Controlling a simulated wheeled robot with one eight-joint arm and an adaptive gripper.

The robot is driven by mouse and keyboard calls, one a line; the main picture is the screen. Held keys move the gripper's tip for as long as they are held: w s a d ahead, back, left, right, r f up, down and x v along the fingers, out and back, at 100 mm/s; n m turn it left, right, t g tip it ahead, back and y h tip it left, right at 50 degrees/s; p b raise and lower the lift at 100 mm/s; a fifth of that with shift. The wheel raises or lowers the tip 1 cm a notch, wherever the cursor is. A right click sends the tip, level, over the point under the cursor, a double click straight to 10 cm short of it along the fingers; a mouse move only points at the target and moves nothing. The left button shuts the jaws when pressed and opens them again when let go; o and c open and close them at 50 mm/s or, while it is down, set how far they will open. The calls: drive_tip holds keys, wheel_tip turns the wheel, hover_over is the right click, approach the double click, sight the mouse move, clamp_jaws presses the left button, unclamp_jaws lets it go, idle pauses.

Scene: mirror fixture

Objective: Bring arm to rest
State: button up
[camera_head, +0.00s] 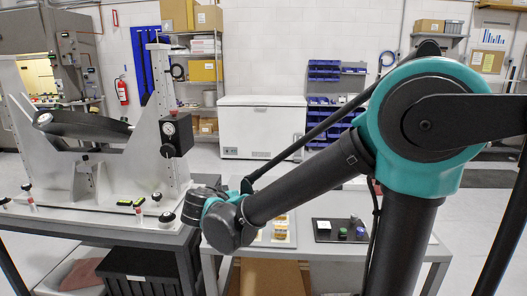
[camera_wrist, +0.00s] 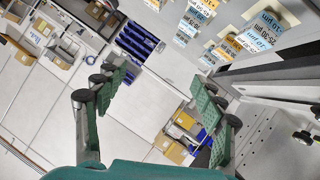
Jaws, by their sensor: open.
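My gripper (camera_wrist: 158,100) shows in the wrist view with its two green-padded fingers spread wide apart. Nothing is between the fingers. In the head view my arm reaches from the right down toward the middle, its wrist end in front of the grey table. The gripper fingers themselves are hidden in the head view. The mirror fixture (camera_head: 95,150) stands at the left on its own grey table, with a dark curved part held across its upright plates. My wrist end is just right of this fixture; whether they touch I cannot tell.
A grey table (camera_head: 415,250) in front holds a dark tray (camera_head: 322,239) with small blocks and a pale tray (camera_head: 262,240) with yellow items. A white chest freezer (camera_head: 262,127) and shelves with boxes (camera_head: 205,70) stand at the back. Labelled parts (camera_wrist: 262,37) show close in the wrist view.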

drive_tip(key=s+d+f+g, duration=0.25)
drive_tip(key=d+f, duration=0.25)
drive_tip(key=d, duration=0.4)
drive_tip(key=s+d+f+g, duration=0.1)
drive_tip(key=d+f+g, duration=0.3)
drive_tip(key=d, duration=0.5)
drive_tip(key=s+d+f+y, duration=0.2)
drive_tip(key=s+d+f, duration=0.1)
drive_tip(key=s, duration=0.3)
drive_tip(key=s+d+f+m+g+y, duration=0.1)
drive_tip(key=s+d+f+y, duration=0.1)
drive_tip(key=s+d+f, duration=0.2)
drive_tip(key=shift+s+d+f+y, duration=0.3)
drive_tip(key=shift+s+f+y, duration=0.1)
drive_tip(key=shift+s+f, duration=0.7)
drive_tip(key=shift+w, duration=0.1)
